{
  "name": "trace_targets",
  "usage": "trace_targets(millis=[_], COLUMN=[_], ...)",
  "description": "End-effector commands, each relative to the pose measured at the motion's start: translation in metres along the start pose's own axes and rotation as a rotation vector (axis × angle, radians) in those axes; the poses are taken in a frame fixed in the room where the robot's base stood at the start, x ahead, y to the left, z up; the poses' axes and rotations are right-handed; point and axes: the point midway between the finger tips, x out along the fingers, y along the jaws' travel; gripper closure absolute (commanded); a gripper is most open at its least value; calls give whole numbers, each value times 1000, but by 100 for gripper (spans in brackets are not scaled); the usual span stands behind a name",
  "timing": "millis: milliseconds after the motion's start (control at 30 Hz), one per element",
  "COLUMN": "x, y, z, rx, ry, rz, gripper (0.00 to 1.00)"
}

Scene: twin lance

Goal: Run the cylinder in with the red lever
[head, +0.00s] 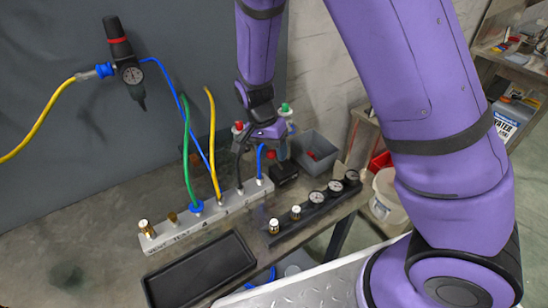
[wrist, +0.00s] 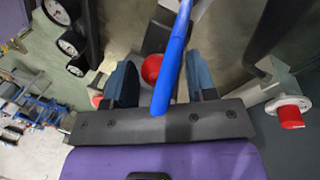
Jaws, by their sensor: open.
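A red ball knob, which looks like the red lever's end (head: 271,155), sits beside a small black block (head: 285,172) at the right end of the hose manifold (head: 160,236). My gripper (head: 268,145) is just above it, jaws open. In the wrist view the red ball (wrist: 152,69) shows between the two open fingers, apart from both. A blue hose (wrist: 175,55) crosses in front of it. The lever's shaft is hidden. How deep the ball lies between the fingers is hard to tell. I cannot make out the cylinder for certain.
Green (head: 188,150) and yellow (head: 213,140) hoses rise from the manifold. A gauge strip (head: 310,212), a black tray (head: 203,272) and a grey bin (head: 318,146) stand nearby. A red-capped fitting (wrist: 290,115) is beside my gripper in the wrist view.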

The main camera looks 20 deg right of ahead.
Motion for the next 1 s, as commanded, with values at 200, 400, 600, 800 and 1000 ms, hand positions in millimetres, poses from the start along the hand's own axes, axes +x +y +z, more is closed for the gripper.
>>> trace_targets(millis=[200,400,600,800,1000], x=[21,25,25,25,24], y=[0,0,0,0,0], z=[0,0,0,0,0], rx=[0,0,-1,-1,-1], ry=[0,0,0,0,-4], rz=[1,0,0,0,-3], gripper=[49,49,58,100,100])
